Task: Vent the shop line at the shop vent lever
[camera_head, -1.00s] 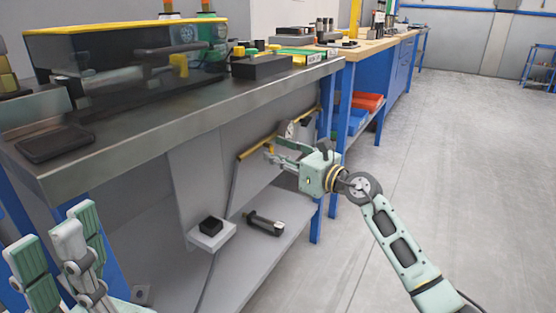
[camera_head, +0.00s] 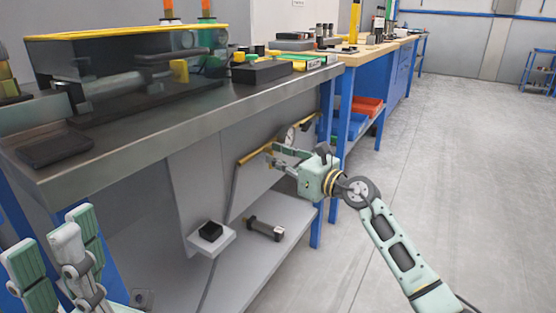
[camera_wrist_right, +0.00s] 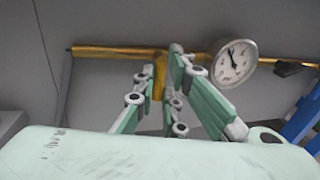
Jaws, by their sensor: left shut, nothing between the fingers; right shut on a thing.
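A yellow pipe (camera_head: 254,152) runs along the grey panel under the workbench, with a round white gauge (camera_wrist_right: 235,62) on it. A short yellow upright part (camera_wrist_right: 160,72) hangs from the pipe; I cannot tell for sure whether it is the shop vent lever. My right gripper (camera_head: 274,156) reaches under the bench edge to the pipe. In the right wrist view its fingers (camera_wrist_right: 158,78) are shut on the yellow upright part, left of the gauge. My left gripper (camera_head: 68,238) is shut and empty at the lower left, away from the pipe.
The metal workbench top (camera_head: 190,118) overhangs the pipe. A dark handle-like part (camera_wrist_right: 290,68) sits on the pipe right of the gauge. A lower shelf (camera_head: 262,256) holds a dark cylinder (camera_head: 265,229). A blue leg (camera_head: 325,120) stands beyond the gripper. The floor at right is clear.

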